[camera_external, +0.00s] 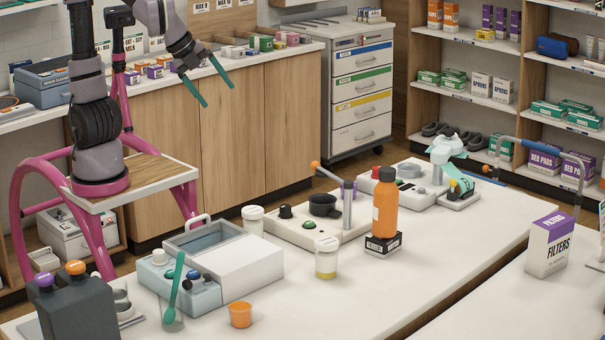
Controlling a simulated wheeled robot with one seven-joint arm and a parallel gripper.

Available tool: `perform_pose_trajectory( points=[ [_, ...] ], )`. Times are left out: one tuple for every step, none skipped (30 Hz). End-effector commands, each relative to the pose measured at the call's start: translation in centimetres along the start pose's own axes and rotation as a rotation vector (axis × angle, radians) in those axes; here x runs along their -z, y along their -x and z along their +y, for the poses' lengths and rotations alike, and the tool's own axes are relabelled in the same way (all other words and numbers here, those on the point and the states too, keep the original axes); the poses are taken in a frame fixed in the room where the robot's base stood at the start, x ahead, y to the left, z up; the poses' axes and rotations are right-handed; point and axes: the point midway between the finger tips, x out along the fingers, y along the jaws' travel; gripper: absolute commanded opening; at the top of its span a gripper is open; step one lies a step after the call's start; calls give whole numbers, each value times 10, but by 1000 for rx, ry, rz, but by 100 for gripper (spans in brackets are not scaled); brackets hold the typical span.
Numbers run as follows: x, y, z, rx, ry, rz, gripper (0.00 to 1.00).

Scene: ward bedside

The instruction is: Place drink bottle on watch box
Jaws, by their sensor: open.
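The drink bottle (384,208) is orange with a dark cap and a white label at its left side. It stands upright on a small black-and-white box (383,246) with lettering too small to read surely, which I take to be the watch box. The bottle covers most of the box's top. My gripper (218,95) has teal fingers, spread apart and empty. It hangs at the upper left, in front of the wooden counter in the picture, well away from the bottle and box.
On the white table (440,270), a yellow-labelled jar (326,260) and a cream device with a dark pot (322,205) stand left of the bottle. Another device (408,188) is behind it. A filters box (549,245) is at right. The table's front middle is clear.

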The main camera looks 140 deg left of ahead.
Motion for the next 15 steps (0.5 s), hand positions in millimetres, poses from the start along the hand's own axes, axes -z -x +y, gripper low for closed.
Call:
perform_pose_trajectory(
  points=[
    [-9, 18, 16, -11, 48, 66, 81],
    [-12, 26, 26, -22, 77, 103, 81],
    [-17, 37, 40, -36, 113, 152, 81],
    [-20, 44, 49, -47, 140, 188, 81],
    [-24, 51, 59, -57, 165, 222, 81],
    [-28, 58, 70, -70, 197, 264, 81],
    [-31, 63, 78, -79, 217, 293, 81],
    [-33, 68, 86, -87, 236, 320, 81],
    [-36, 73, 95, -98, 260, 352, 81],
    [-38, 76, 101, -105, 274, 372, 81],
    [-40, 79, 105, -111, 287, 390, 81],
    [-41, 81, 111, -119, 302, 410, 81],
    [-42, 83, 114, -123, 311, 422, 81],
    [-43, 84, 117, -126, 317, 431, 81],
    [-44, 86, 119, -130, 324, 440, 81]
  ],
)
